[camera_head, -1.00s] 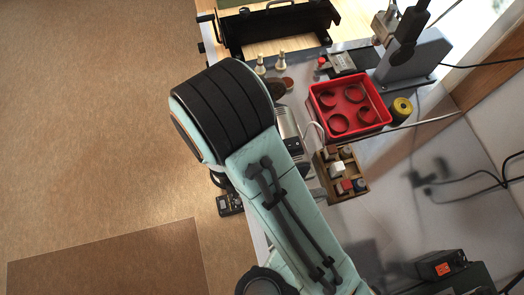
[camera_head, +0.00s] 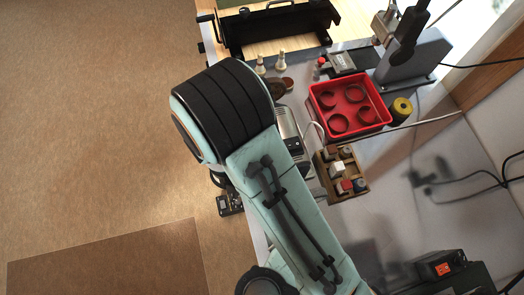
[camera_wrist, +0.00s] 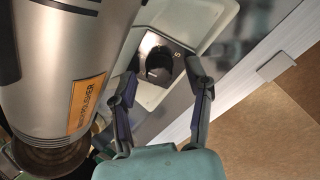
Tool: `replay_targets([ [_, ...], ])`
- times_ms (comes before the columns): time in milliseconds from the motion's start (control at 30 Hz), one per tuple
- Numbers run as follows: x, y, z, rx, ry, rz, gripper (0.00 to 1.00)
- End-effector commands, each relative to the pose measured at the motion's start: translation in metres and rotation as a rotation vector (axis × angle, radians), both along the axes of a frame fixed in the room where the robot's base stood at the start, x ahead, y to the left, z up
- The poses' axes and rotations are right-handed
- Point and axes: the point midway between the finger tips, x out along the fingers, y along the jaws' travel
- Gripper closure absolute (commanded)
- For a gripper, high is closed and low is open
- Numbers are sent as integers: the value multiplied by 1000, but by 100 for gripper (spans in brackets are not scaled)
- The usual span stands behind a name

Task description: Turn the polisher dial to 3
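The polisher (camera_wrist: 62,75), a silver cylinder with an orange label, fills the left of the wrist view. Its dial (camera_wrist: 158,64) is a dark round knob on a metal plate in a pale housing. A single digit shows right of the knob, too small to read surely. My gripper (camera_wrist: 163,68) is open, with one finger on each side of the dial in the picture. I cannot tell whether the fingers touch it. Nothing shows between them except the dial area. In the head view my arm hides the gripper and the dial.
A yellow spool (camera_head: 402,107) sits by the tray. A black frame (camera_head: 275,28) is at the back. Open floor (camera_head: 100,120) lies left.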

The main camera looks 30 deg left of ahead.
Motion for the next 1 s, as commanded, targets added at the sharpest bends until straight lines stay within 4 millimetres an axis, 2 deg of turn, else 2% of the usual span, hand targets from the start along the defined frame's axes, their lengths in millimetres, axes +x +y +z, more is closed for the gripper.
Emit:
replay_targets([
  [167,-3,3,8,4,-2,2,49],
  [267,-10,8,23,4,-3,3,49],
  [500,-31,21,72,5,-3,3,49],
  [700,-44,28,100,4,-2,2,49],
  [1000,-47,29,107,0,0,0,49],
])
